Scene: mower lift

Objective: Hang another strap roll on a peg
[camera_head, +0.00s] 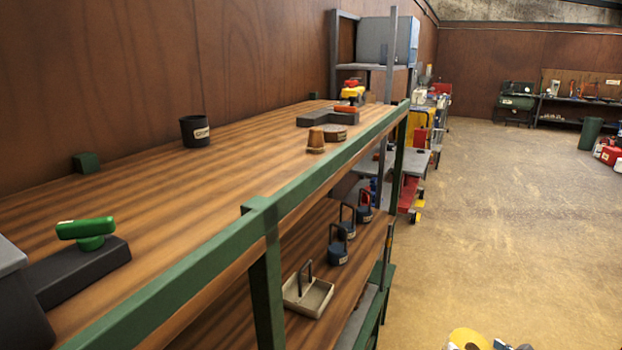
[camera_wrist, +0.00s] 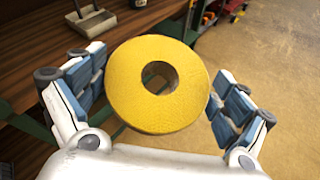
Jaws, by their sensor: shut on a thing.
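A yellow strap roll (camera_wrist: 135,98) with a dark round core hole fills the middle of the wrist view, its flat face towards the camera. My gripper (camera_wrist: 161,85) has its blue-padded fingers on either side of the roll and is shut on it. The roll (camera_head: 465,339) also shows at the bottom edge of the head view, over the floor to the right of the shelving. Most of my gripper is cut off there. I cannot make out a peg for certain in either view.
Green-framed wooden shelving (camera_head: 180,259) runs along the left. Its top carries a black cup (camera_head: 195,131) and a green-handled tool (camera_head: 86,230). A lower shelf holds a beige tray (camera_head: 308,296) and dark handled weights (camera_head: 337,250). The floor (camera_head: 500,220) to the right is clear.

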